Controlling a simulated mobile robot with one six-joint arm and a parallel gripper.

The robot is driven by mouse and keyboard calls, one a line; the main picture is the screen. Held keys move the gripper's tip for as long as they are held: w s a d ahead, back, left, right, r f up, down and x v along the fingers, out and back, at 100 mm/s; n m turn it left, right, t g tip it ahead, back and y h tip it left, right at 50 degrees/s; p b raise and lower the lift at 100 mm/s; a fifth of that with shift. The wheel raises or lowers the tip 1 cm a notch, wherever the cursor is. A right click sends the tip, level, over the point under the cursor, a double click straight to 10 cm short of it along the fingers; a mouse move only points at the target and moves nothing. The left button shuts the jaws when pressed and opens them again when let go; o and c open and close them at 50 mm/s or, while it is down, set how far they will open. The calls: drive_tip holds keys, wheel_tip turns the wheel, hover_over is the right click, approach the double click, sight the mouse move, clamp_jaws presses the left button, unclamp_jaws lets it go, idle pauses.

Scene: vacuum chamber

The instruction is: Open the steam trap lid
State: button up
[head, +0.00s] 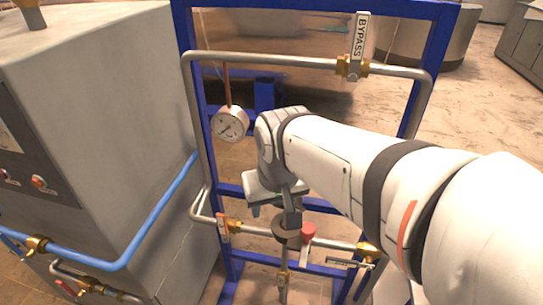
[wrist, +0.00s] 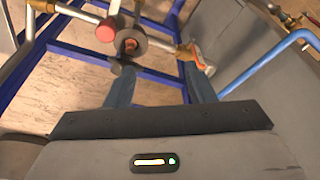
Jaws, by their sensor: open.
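The steam trap (head: 286,231) is a dark round body on the lower pipe of the blue frame, with a red cap (head: 308,231) at its right side. In the wrist view, the trap shows as a dark disc (wrist: 131,42) with a reddish centre, and the red cap (wrist: 106,31) is to its left.
The blue frame (head: 182,60) carries a bypass valve (head: 352,67), a pressure gauge (head: 230,124) and lower valves (head: 226,227) (head: 368,252) beside the trap. A grey cabinet (head: 100,110) with a blue pipe (head: 157,213) stands left.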

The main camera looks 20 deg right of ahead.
drive_tip(key=w+d+f+m+g, duration=0.1)
drive_tip(key=w+d+f+m, duration=0.1)
drive_tip(key=w+d, duration=0.2)
drive_tip(key=w+d+f+m+g, duration=0.1)
drive_tip(key=w+d+f+m, duration=0.1)
drive_tip(key=w+d, duration=0.2)
drive_tip(key=w+d+f+m+g, duration=0.1)
drive_tip(key=w+d, duration=0.3)
drive_tip(key=w, duration=0.4)
drive_tip(key=shift+w+d+f+m+b, duration=0.3)
drive_tip(key=shift+w+f+m, duration=0.05)
drive_tip(key=shift+f+m, duration=0.05)
drive_tip(key=shift+w+d+f, duration=0.15)
drive_tip(key=shift+d+f, duration=0.05)
drive_tip(key=shift+f, duration=0.4)
wheel_tip(320, 180, down, 7)
drive_tip(key=shift+r+p, duration=0.1)
drive_tip(key=shift+p, duration=0.5)
